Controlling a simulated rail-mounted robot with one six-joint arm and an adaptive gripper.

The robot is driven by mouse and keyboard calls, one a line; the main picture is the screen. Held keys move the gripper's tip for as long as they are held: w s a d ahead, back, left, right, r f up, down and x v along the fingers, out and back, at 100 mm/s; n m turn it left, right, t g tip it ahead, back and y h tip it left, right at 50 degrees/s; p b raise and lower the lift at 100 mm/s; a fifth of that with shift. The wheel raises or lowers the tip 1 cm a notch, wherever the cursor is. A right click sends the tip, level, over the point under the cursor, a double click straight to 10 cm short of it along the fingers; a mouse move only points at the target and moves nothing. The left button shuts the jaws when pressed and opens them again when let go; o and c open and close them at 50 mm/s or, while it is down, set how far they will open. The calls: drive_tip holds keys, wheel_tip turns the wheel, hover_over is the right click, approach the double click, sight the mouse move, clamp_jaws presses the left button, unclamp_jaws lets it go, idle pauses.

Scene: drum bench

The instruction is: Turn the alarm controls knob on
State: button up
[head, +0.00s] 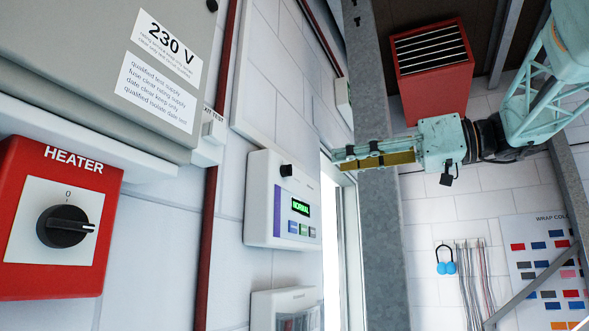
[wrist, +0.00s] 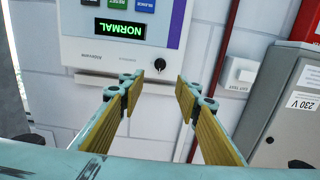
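The alarm panel (head: 262,222) is a white wall box with a green display reading NORMAL and several small buttons. Its small black knob (head: 286,170) sits near the top edge in the head view. The wrist view shows the panel (wrist: 80,57) upside down, with the knob (wrist: 160,64) at its edge. My gripper (head: 335,157) is to the right of the knob in the head view. In the wrist view my gripper (wrist: 160,80) is open and empty, its yellow-padded fingers apart, with the knob framed between the tips. The knob's pointer is too small to read.
A red HEATER switch (head: 60,218) with a black dial is at left, below a grey 230 V cabinet (head: 100,50). A small white switch box (head: 211,135) is beside the cabinet. A grey steel post (head: 378,240) stands behind my gripper. Another white box (head: 268,308) is below the panel.

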sight(287, 171)
drive_tip(key=p+x, duration=0.1)
drive_tip(key=x, duration=1.2)
drive_tip(key=shift+w+a, duration=0.2)
drive_tip(key=shift+a, duration=0.15)
idle(0.4)
drive_tip(key=shift+c, duration=0.7)
drive_tip(key=c, duration=0.7)
